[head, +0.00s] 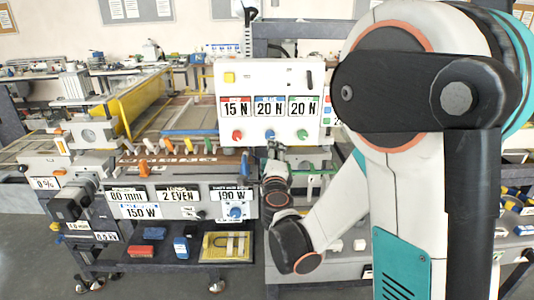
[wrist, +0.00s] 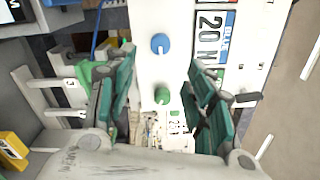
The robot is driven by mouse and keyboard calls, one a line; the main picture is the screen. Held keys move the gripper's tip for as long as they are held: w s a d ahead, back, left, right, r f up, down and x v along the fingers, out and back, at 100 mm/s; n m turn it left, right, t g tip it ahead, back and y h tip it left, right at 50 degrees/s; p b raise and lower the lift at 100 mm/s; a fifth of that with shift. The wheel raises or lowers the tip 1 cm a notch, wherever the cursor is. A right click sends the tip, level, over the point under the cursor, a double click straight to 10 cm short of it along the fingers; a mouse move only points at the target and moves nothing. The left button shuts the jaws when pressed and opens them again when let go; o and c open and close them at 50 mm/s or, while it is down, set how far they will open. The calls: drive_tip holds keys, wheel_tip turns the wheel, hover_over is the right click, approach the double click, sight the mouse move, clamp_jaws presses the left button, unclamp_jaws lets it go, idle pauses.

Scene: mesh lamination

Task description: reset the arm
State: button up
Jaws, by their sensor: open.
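My gripper (wrist: 162,66) is open, its two teal-padded fingers spread apart with nothing between them. In the wrist view a white control panel lies beyond the fingers, with a blue knob (wrist: 160,43) and a green knob (wrist: 162,95) showing in the gap. I cannot tell whether any finger touches the panel. In the head view my arm fills the right side and its end reaches down and back to just below the white panel (head: 270,78). The gripper is small there and its fingers are hard to make out.
The panel reads 15 N, 20 N and 20 N above red (head: 238,135), blue and green knobs. A yellow tray (head: 227,246) and small boxes sit on the shelf below. Grey floor is open at front left.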

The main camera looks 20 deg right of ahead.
drive_tip(key=shift+r, duration=0.1)
drive_tip(key=s+a+r+n+g+y+b, duration=0.1)
drive_tip(key=s+a+r+n+y, duration=0.2)
drive_tip(key=s+a+n+y, duration=0.4)
drive_tip(key=s+a+r+n+g+y, duration=0.15)
drive_tip(key=a+r+n, duration=0.3)
drive_tip(key=n, duration=0.45)
drive_tip(key=s+d+f+n+g+h, duration=0.1)
drive_tip(key=s+f+n+g, duration=0.3)
drive_tip(key=s, duration=0.7)
drive_tip(key=s+d+f+n+g+h, duration=0.2)
drive_tip(key=s+f, duration=0.6)
drive_tip(key=s, duration=0.4)
drive_tip(key=d+n+g+b, duration=0.1)
drive_tip(key=n, duration=0.1)
drive_tip(key=shift+s+d+f+n+g, duration=0.15)
drive_tip(key=shift+d+f+n+g, duration=0.1)
drive_tip(key=shift+n+g, duration=0.15)
